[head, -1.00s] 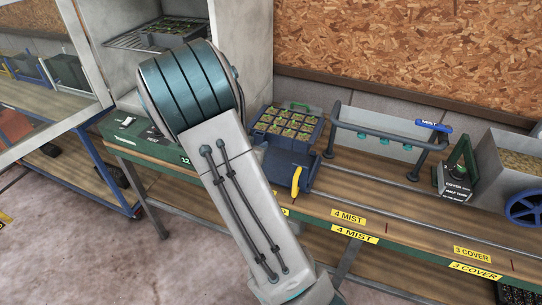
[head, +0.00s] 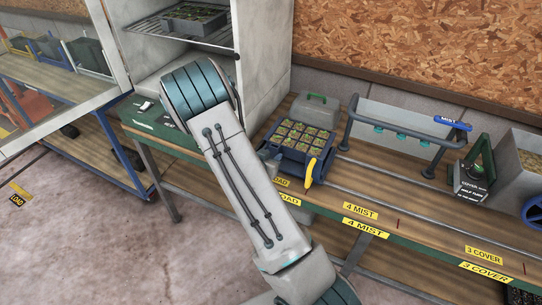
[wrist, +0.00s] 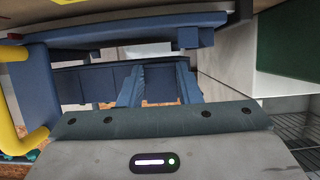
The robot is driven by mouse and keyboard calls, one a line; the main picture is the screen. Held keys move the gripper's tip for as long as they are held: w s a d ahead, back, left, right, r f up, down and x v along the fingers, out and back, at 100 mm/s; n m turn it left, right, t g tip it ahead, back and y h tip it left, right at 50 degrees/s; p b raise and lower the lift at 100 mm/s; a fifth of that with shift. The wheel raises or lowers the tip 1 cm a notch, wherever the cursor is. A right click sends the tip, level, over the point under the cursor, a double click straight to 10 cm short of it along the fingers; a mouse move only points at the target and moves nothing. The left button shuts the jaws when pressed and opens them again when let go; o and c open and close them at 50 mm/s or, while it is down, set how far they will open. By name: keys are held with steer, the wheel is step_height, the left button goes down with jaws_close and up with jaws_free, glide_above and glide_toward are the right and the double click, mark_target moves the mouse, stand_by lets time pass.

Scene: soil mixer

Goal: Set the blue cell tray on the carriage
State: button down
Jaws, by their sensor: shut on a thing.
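The blue cell tray (head: 302,146), full of seedlings, is level over the blue carriage with the yellow handle (head: 309,175) in the head view. The wrist view looks upside down. In it my gripper (wrist: 158,72) is shut on the near side of the tray (wrist: 90,84). The carriage (wrist: 125,31) shows on the other side of a light gap, with its yellow handle (wrist: 20,100) at the left edge. I cannot tell whether the tray touches the carriage.
The carriage stands at the left end of rails (head: 400,187) along the bench. An open cabinet with a rack (head: 180,38) is at left, above a dark green box (head: 150,120).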

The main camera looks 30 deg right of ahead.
steer(key=shift+f+b, duration=0.4)
steer(key=shift+b, duration=0.1)
steer(key=shift+f, duration=0.25)
steer(key=c, duration=1)
jaws_free()
steer(key=shift+c, duration=0.2)
steer(key=shift+r, duration=0.15)
